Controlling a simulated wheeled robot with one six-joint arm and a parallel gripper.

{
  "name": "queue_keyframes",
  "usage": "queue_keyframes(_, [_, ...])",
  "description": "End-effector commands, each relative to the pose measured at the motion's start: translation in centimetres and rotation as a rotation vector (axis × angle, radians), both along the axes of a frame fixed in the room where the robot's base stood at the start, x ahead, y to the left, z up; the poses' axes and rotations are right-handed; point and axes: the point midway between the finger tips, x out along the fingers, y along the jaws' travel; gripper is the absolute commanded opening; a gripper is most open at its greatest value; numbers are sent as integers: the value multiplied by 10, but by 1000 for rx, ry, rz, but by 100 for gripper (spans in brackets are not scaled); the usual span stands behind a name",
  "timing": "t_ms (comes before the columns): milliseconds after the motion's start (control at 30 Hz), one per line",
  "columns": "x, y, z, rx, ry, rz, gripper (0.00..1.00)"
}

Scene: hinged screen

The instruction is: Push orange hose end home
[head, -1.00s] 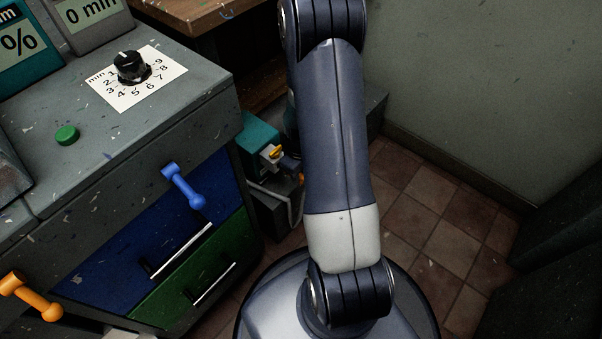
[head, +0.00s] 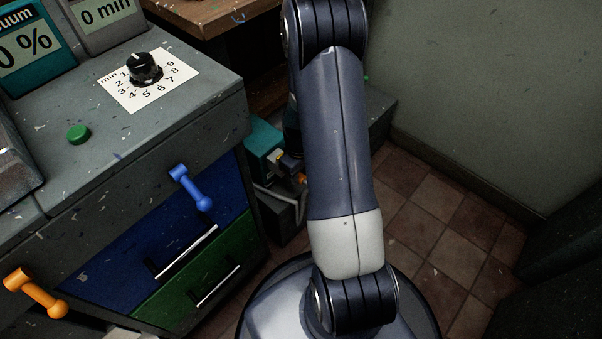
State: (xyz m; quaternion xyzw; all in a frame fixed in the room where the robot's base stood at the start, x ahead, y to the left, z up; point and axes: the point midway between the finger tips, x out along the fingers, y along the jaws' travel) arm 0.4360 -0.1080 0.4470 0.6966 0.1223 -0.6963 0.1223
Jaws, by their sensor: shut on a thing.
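A small orange piece, which looks like the orange hose end (head: 301,178), shows in the head view just left of my arm, low beside the teal unit (head: 262,137). My gripper (head: 291,165) is small, dark and mostly hidden behind my own arm. It is shut at the orange piece, in front of the teal unit. A small yellow part (head: 281,157) sits just left of it. A pale grey hose (head: 268,194) curves down below. The arm hides the port, so I cannot tell how far in the hose end sits.
At left stands a grey cabinet with a black dial (head: 145,68), a green button (head: 78,134), a blue handle (head: 191,187) and an orange handle (head: 36,293). A dark box (head: 284,220) stands under the teal unit. Tiled floor (head: 425,235) at right is clear, beside a wall.

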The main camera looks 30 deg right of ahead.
Motion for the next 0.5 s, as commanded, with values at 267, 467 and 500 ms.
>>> queue_keyframes(267, [1, 0, 0, 0, -3, 1, 31])
queue_keyframes(467, [1, 0, 0, 0, -2, 1, 48])
queue_keyframes(500, [1, 0, 0, 0, -2, 1, 51])
